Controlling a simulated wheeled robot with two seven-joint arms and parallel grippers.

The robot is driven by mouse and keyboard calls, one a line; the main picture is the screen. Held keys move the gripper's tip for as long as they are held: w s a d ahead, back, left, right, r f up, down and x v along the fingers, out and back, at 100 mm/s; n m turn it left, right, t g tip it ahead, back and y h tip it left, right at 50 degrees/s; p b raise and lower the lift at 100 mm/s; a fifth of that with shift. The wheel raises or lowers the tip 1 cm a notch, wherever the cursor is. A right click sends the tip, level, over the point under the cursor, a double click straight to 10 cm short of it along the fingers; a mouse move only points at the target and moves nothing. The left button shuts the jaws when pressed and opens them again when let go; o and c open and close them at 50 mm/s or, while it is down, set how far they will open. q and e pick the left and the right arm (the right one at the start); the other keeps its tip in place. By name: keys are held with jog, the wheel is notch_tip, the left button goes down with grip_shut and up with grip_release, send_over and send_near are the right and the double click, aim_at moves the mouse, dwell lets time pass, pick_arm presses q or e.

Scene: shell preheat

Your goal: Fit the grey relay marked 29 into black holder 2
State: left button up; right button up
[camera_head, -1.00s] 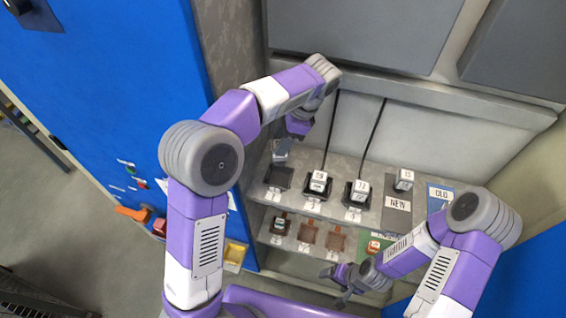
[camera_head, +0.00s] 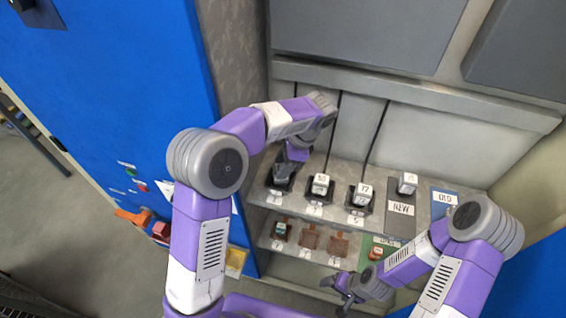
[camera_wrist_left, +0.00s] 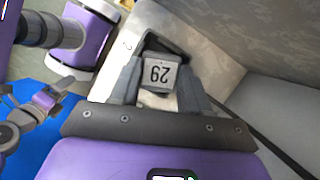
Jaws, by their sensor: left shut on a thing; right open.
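My left gripper (camera_head: 284,172) is shut on the grey relay marked 29 (camera_wrist_left: 159,73), whose label shows upside down in the left wrist view. In the head view it is down at the leftmost black holder (camera_head: 271,184) on the upper shelf and covers part of it. In the left wrist view the black holder (camera_wrist_left: 178,45) shows just behind the relay; I cannot tell whether the relay is seated in it. The holder's number tag is too small to read surely. My right gripper (camera_head: 342,287) is open and empty in front of the lower shelf.
Two more black holders with relays (camera_head: 320,185) (camera_head: 361,193) stand to the right, with black cords behind. A grey relay (camera_head: 407,182) stands on the NEW mat (camera_head: 400,222); the blue OLD mat (camera_head: 443,197) looks clear. Brown holders (camera_head: 309,237) are on the lower shelf.

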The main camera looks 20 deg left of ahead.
pick_arm(q)
jog(key=shift+f, duration=0.2)
jog(key=o, duration=1.1)
jog(key=shift+r, duration=0.3)
jog(key=p+v, duration=0.3)
jog(key=v, duration=0.9)
jog(key=shift+w+a, duration=0.1)
